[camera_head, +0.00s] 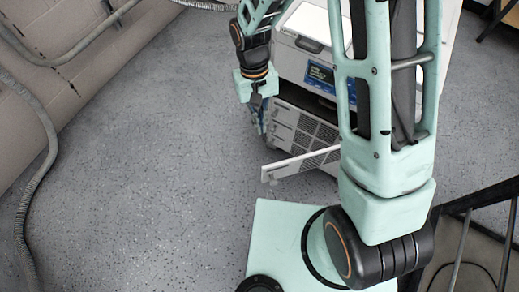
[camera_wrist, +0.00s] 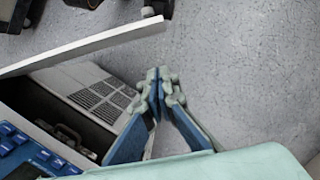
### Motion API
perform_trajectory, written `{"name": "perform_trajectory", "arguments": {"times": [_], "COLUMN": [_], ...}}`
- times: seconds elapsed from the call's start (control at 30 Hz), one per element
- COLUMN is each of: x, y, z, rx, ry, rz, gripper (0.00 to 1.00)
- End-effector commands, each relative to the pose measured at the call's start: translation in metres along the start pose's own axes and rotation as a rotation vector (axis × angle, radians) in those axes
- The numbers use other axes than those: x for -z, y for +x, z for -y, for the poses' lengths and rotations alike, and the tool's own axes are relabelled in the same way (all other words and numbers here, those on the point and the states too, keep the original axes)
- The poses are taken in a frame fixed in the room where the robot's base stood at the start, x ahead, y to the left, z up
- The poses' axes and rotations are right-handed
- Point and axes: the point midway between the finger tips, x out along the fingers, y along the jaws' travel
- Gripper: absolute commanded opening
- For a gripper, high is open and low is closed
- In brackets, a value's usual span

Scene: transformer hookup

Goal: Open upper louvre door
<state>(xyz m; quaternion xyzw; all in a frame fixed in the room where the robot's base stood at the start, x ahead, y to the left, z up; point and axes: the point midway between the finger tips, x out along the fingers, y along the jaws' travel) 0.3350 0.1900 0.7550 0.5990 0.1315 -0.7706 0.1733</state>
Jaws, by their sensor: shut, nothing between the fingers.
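The white cabinet (camera_head: 310,45) stands at the upper middle of the head view. A louvred door (camera_head: 300,163) stands swung out from its front, its free end pointing left over the floor. In the wrist view this door (camera_wrist: 85,45) shows nearly edge-on as a long white strip. A dark opening (camera_wrist: 70,125) shows beside it, with a louvred panel (camera_wrist: 105,92) past that. My gripper (camera_head: 258,122) points down by the cabinet's left side, partly hidden. In the wrist view its blue fingertips (camera_wrist: 158,82) meet with nothing between them, apart from the door.
A blue control screen (camera_head: 322,75) is on the cabinet's front. Grey conduit (camera_head: 45,150) runs along the wall at left. A dark metal railing (camera_head: 480,200) stands at lower right. The speckled floor (camera_head: 150,180) left of the cabinet is clear.

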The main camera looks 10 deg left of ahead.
Motion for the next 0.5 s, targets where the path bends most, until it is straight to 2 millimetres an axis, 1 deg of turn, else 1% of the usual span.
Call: {"name": "perform_trajectory", "arguments": {"times": [0.07,0.17,0.27,0.5], "x": [0.002,0.002,0.001,0.001], "y": [0.001,0.011,0.028,0.081], "z": [0.0,0.0,0.0,0.001], "rx": [0.009,0.01,0.009,0.007], "ry": [0.011,0.011,0.01,0.009], "rz": [-0.006,-0.005,-0.002,0.0], "gripper": [0.0,0.0,0.0,0.0]}}
